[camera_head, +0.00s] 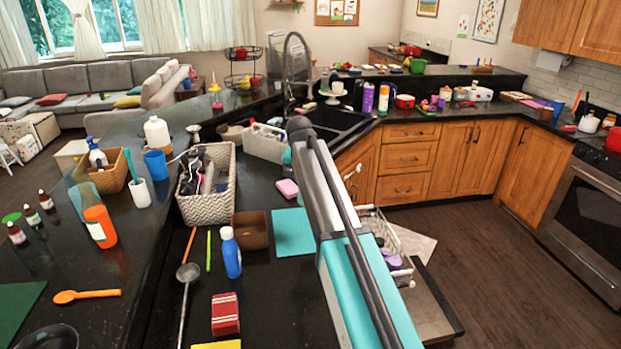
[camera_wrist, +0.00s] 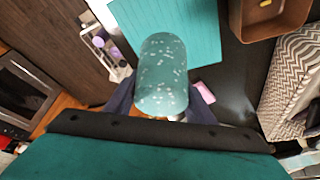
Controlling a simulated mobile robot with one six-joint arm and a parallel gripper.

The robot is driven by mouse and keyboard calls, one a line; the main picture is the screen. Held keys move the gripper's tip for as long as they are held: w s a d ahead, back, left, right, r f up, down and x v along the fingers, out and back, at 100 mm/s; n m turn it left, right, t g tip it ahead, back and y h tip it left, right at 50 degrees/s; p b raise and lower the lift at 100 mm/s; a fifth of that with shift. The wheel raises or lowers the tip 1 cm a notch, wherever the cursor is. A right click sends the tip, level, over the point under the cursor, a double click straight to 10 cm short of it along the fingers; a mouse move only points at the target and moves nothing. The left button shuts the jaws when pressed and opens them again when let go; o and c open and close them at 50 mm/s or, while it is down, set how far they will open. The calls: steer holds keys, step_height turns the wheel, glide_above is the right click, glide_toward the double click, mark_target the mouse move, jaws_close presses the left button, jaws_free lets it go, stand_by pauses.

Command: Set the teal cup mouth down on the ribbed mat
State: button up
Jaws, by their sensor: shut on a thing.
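The teal cup (camera_wrist: 162,75), speckled with white, is between the fingers of my gripper (camera_wrist: 160,104) in the wrist view. My gripper is shut on it. The cup's mouth is not visible, so I cannot tell which way it faces. In the head view my arm hides most of the cup, and a small teal patch shows beside the dark end of my gripper (camera_head: 300,128). The teal ribbed mat (camera_head: 293,232) lies flat and bare on the dark counter. In the wrist view the mat (camera_wrist: 190,28) is beyond the cup, partly covered by it.
A pink sponge (camera_head: 287,188) lies behind the mat. A brown box (camera_head: 250,230) and a woven basket (camera_head: 207,205) stand to its left. A blue bottle (camera_head: 230,255) is at the front left. A white rack (camera_head: 395,240) is right of my arm. The sink (camera_head: 335,122) lies behind.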

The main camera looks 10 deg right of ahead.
steer(key=shift+m+h, duration=0.3)
steer(key=shift+m, duration=0.3)
steer(key=shift+w+f, duration=0.15)
steer(key=shift+w, duration=1.95)
steer(key=shift+f, duration=0.2)
steer(key=shift+f+b, duration=2.8)
steer(key=shift+f, duration=4.1)
steer(key=o, duration=1.1)
steer(key=shift+s+r, duration=0.1)
